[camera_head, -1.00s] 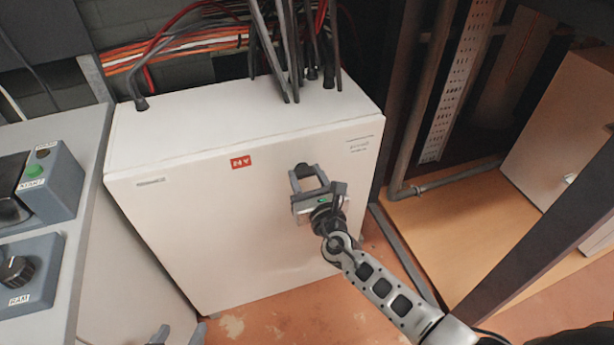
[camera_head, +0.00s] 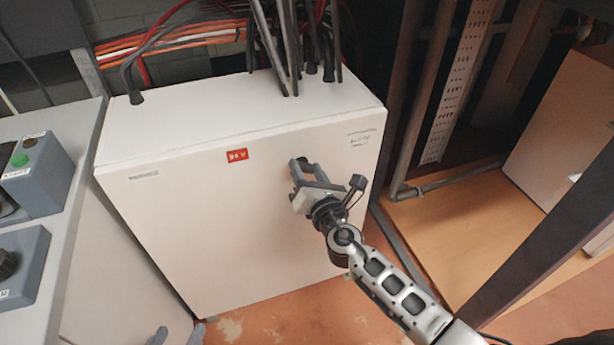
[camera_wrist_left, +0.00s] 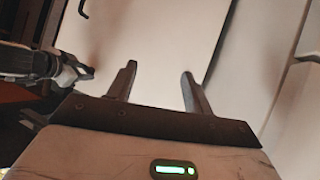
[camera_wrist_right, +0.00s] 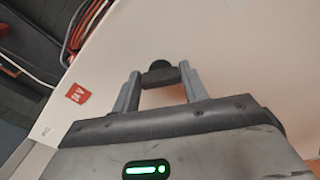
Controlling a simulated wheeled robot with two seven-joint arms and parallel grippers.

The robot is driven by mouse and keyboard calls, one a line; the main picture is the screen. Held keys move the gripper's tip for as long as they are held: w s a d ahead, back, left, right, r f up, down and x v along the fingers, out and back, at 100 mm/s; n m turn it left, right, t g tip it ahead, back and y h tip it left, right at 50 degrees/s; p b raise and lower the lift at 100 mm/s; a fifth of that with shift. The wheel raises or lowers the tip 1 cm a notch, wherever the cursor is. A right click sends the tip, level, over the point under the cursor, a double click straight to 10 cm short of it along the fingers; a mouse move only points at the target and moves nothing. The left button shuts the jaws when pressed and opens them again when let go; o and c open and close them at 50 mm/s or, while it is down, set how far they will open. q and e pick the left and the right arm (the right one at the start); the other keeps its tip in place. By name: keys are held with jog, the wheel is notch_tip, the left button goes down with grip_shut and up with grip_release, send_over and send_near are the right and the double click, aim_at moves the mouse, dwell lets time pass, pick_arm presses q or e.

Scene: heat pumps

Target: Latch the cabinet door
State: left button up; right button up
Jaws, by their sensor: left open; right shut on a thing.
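The white cabinet (camera_head: 215,215) stands in the middle of the head view, its front door looking flush with the body. A dark latch knob (camera_wrist_right: 158,74) sits on the door, right of the red label (camera_head: 237,156). My right gripper (camera_head: 304,167) is shut on this knob, one finger on each side; its fingers partly hide the knob. My left gripper (camera_head: 180,335) is open and empty, low in front of the cabinet. In the left wrist view its fingers (camera_wrist_left: 158,72) are apart, with a pale panel beyond them.
Dark cables (camera_head: 290,50) enter the cabinet top. A grey bench with control boxes (camera_head: 35,175) stands close on the left. On the right are a grey pipe (camera_head: 425,110), a dark slanted post (camera_head: 545,240) and a wooden board (camera_head: 450,225).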

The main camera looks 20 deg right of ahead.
jog(key=shift+f+m+b, duration=0.15)
jog(key=shift+m+b, duration=0.35)
jog(key=shift+m, duration=0.5)
jog(key=m+b, duration=0.2)
jog(key=m, duration=0.2)
jog(key=shift+d, duration=0.1)
jog(key=shift+m+b, duration=0.3)
jog(key=shift+m, duration=1.9)
pick_arm(q)
jog(key=shift+d+f+t+b, duration=0.1)
jog(key=shift+f+t+b, duration=0.3)
jog(key=shift+f, duration=0.45)
pick_arm(e)
jog(key=shift+f+m, duration=0.1)
jog(key=shift+m, duration=0.7)
pick_arm(q)
jog(key=shift+f, duration=0.15)
pick_arm(e)
jog(key=o, duration=1)
jog(key=shift+s, duration=0.15)
